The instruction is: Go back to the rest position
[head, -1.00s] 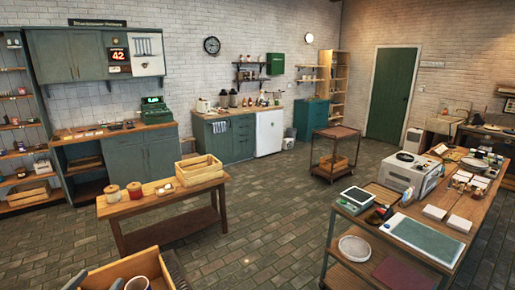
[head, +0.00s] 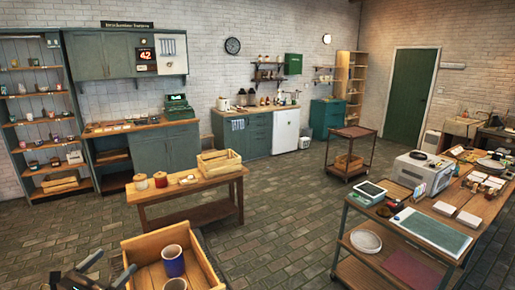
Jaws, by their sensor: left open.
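My left gripper (head: 107,268) is at the bottom left of the head view. It is open, dark, and beside the left side of a wooden crate (head: 212,270). I see nothing between its fingers. A dark blue cup (head: 173,262) with a pale inside stands in the crate. A second cup (head: 174,284) is cut off by the bottom edge. My right gripper is not in view.
A workbench (head: 470,208) with a tablet, a green mat and a white machine is at right. The brick floor between is clear.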

